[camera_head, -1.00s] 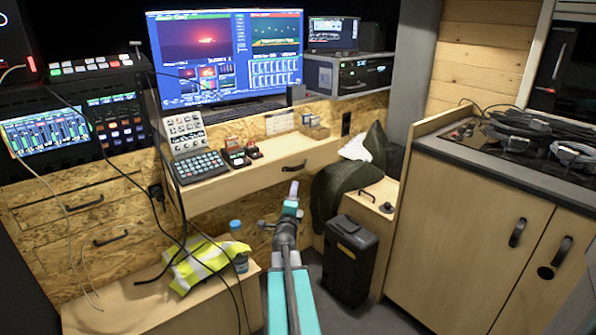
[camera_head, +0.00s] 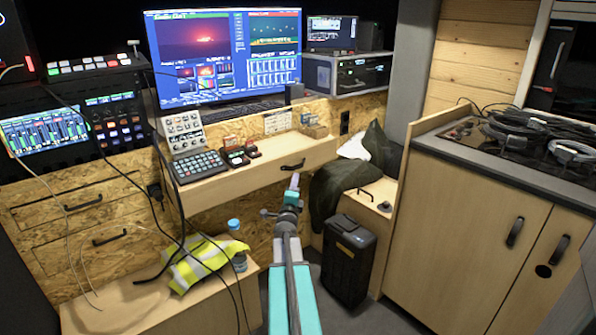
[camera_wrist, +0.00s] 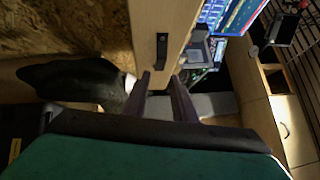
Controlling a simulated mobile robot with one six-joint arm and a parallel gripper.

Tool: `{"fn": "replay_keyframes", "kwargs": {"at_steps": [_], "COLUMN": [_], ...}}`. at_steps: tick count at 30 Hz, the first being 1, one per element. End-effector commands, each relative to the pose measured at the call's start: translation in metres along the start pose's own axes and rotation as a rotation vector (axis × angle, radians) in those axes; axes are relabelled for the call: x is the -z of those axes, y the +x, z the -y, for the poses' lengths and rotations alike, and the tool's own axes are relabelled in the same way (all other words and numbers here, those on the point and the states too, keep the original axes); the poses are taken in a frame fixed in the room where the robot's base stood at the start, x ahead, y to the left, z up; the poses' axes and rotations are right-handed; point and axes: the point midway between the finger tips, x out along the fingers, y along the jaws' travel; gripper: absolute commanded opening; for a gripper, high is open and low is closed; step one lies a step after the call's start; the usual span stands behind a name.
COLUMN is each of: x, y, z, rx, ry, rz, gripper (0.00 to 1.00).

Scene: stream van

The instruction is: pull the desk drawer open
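The desk drawer's pale wood front (camera_head: 240,184) is below the desk top, with a black bar handle (camera_head: 293,165) near its right end. I see no gap that shows it standing open. My gripper (camera_head: 294,181) is just below the handle in the head view. In the wrist view the wood front (camera_wrist: 158,15) runs down the picture and carries the black handle (camera_wrist: 161,46). My gripper's two fingers (camera_wrist: 160,80) are apart with nothing between them. Their tips point at the handle, short of it, with no contact visible.
A dark jacket (camera_head: 338,188) hangs right of the drawer, above a black case (camera_head: 348,260). A yellow vest (camera_head: 205,262) and a bottle (camera_head: 236,232) are on a low box at left. Dark cables (camera_head: 180,225) hang left of the desk.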

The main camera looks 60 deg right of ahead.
Motion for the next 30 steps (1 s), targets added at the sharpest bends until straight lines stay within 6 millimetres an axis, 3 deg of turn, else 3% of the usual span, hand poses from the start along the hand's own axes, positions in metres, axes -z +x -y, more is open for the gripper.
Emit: {"fn": "replay_keyframes", "kwargs": {"at_steps": [30], "x": [0.002], "y": [0.087], "z": [0.0], "rx": [0.001], "ry": [0.0], "rz": [-0.002], "gripper": [0.25]}}
